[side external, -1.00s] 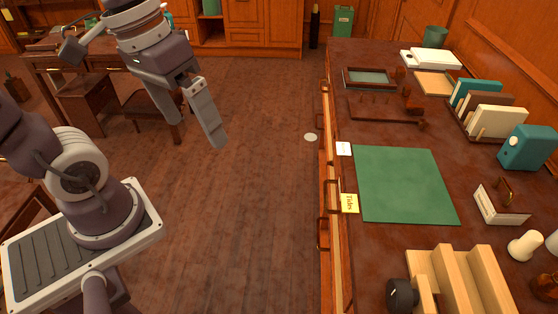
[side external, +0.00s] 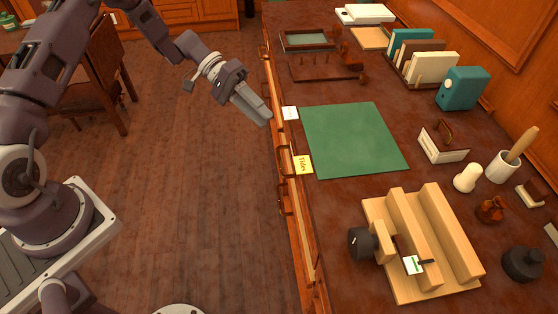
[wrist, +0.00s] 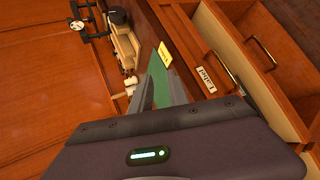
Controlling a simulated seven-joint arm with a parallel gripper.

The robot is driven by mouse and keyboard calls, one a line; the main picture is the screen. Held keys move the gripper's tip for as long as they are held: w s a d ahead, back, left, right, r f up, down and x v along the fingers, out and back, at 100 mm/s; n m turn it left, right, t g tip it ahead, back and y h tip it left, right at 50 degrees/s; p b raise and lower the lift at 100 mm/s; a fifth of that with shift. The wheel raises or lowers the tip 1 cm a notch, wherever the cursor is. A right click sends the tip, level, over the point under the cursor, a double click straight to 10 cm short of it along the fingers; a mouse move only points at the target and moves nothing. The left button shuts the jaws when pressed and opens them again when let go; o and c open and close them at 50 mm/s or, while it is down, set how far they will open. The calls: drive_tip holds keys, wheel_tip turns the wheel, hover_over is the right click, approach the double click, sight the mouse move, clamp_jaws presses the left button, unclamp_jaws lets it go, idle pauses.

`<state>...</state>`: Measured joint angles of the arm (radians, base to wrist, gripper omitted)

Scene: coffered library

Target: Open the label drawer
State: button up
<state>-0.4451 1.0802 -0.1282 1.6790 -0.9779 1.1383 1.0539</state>
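My gripper (side external: 266,115) hangs beside the left edge of the desk, near a white card (side external: 290,113). In the wrist view a gap shows between its fingers (wrist: 162,88), and nothing is held there. A yellow card (side external: 303,165) lies nearer the side camera and also shows in the wrist view (wrist: 165,54). Dark handles, such as one near the yellow card (side external: 283,160), line the desk's left front. I cannot tell whether my fingers touch anything.
A green mat (side external: 350,140) lies on the desk beside the cards. A wooden block rack (side external: 405,285) with a black knob (side external: 362,243) stands on the near part. Books (side external: 432,68) stand at the back right. The floor (side external: 190,180) left of the desk is clear.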

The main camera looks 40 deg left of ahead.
sight(280, 160)
drive_tip(key=w+a+f+n+t+h, duration=0.1)
drive_tip(key=a+f+n+t, duration=0.15)
drive_tip(key=f, duration=0.65)
drive_tip(key=a+f+n+t+h, duration=0.1)
drive_tip(key=f+n+t+h, duration=0.15)
drive_tip(key=f, duration=0.55)
drive_tip(key=shift+m+t+y, duration=0.3)
drive_tip(key=shift+t+y, duration=0.1)
drive_tip(key=shift+y, duration=0.15)
drive_tip(key=x, duration=0.7)
drive_tip(key=shift+w+d+f, duration=0.15)
drive_tip(key=shift+d+f, duration=0.05)
drive_tip(key=shift+f, duration=0.2)
clamp_jaws()
